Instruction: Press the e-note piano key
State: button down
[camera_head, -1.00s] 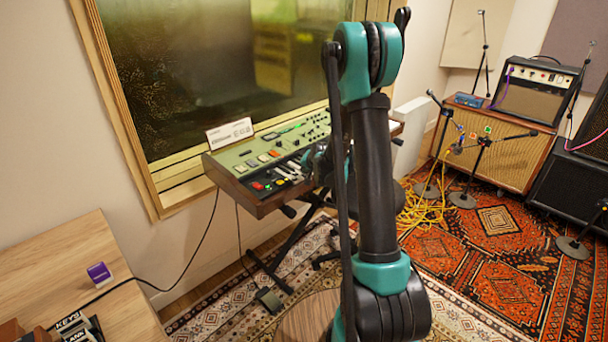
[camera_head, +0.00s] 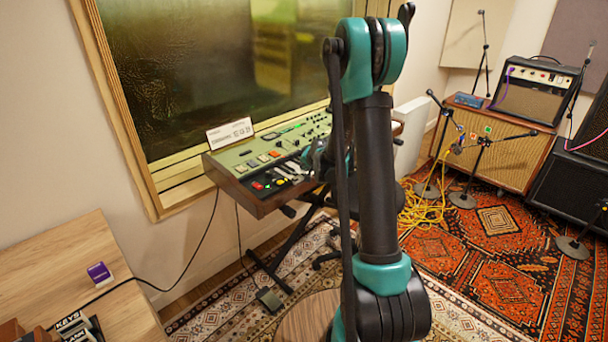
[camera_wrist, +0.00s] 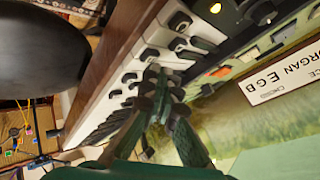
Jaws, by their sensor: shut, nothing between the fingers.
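The keyboard (camera_head: 262,200) is an organ-like instrument on a stand below the window, with white and black keys at its front and coloured buttons behind them. In the wrist view its keys (camera_wrist: 127,78) run in a slanted row along the wooden front edge. My gripper (camera_wrist: 163,75) is shut and empty, its fingertips over the keys near the black ones. I cannot tell whether the tips touch a key, or which note lies under them. In the head view my arm hides the right part of the keyboard and most of my gripper (camera_head: 316,158).
A white card (camera_head: 230,132) stands on the keyboard's top; it also shows in the wrist view (camera_wrist: 285,75). A dark round seat (camera_wrist: 40,50) is beside the keys. A wooden desk (camera_head: 75,260) is at left. Amplifiers (camera_head: 505,160), microphone stands and yellow cable (camera_head: 422,208) are at right.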

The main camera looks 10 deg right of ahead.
jog(key=shift+r, duration=0.25)
jog(key=shift+r, duration=2.55)
jog(key=s+d+f+n+g, duration=0.1)
jog(key=s+n, duration=0.1)
jog(key=s, duration=1.1)
jog(key=s+d+f+n+g+h, duration=0.1)
jog(key=s+n+g, duration=0.1)
jog(key=s, duration=1.2)
jog(key=s+d+n+g+h, duration=0.1)
jog(key=s+d+n, duration=0.1)
jog(key=s, duration=1.2)
jog(key=shift+f+n+g, duration=0.3)
jog(key=shift+f+g, duration=0.1)
